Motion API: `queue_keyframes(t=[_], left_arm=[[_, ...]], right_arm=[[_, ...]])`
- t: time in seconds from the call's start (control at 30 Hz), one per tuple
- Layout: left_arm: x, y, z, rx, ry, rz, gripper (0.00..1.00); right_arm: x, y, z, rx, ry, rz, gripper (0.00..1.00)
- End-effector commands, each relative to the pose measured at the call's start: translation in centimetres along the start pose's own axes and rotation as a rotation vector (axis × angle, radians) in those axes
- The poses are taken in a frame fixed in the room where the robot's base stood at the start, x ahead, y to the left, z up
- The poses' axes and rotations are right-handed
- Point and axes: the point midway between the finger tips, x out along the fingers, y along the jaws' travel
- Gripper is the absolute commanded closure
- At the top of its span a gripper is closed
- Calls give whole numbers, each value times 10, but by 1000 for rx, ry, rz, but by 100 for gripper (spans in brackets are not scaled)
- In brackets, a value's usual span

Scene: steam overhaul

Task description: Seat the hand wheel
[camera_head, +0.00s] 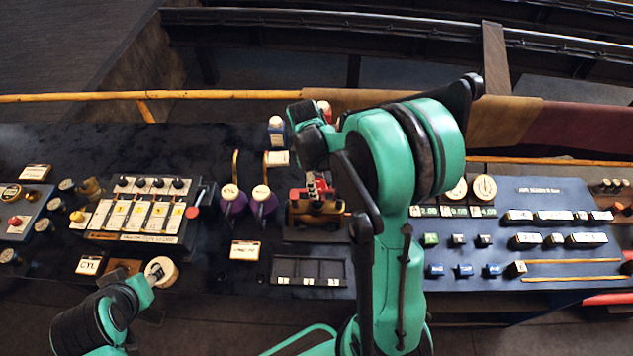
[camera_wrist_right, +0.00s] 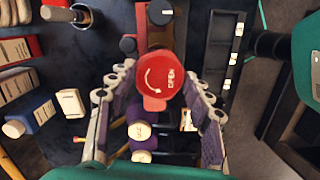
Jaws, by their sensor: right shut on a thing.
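The red hand wheel (camera_wrist_right: 158,82), marked OPEN, sits between the fingers of my right gripper (camera_wrist_right: 160,76) in the right wrist view. The gripper is shut on it. In the head view, red parts show above a brass-coloured valve body (camera_head: 316,208) on a dark base, below my right wrist. My forearm and wrist hide much of this spot. I cannot tell whether the wheel touches the valve stem. My left gripper (camera_head: 143,289) is low at the left, close to a round cream-topped piece (camera_head: 161,271). Its fingers are too unclear to judge.
Two purple-bodied knobs (camera_head: 262,199) stand just left of the valve. A black compartment tray (camera_head: 309,272) lies in front of it. A switch panel (camera_head: 140,215) is to the left, and a blue labelled board (camera_head: 555,200) is to the right.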

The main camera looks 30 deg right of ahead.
Motion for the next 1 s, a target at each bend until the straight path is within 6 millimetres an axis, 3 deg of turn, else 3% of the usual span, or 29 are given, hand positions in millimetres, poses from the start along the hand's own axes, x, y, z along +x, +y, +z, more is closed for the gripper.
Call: queue_keyframes(t=[1.0], left_arm=[[5, 0, 3, 0, 0, 0, 60]], right_arm=[[1, 0, 0, -3, 0, 0, 90]])
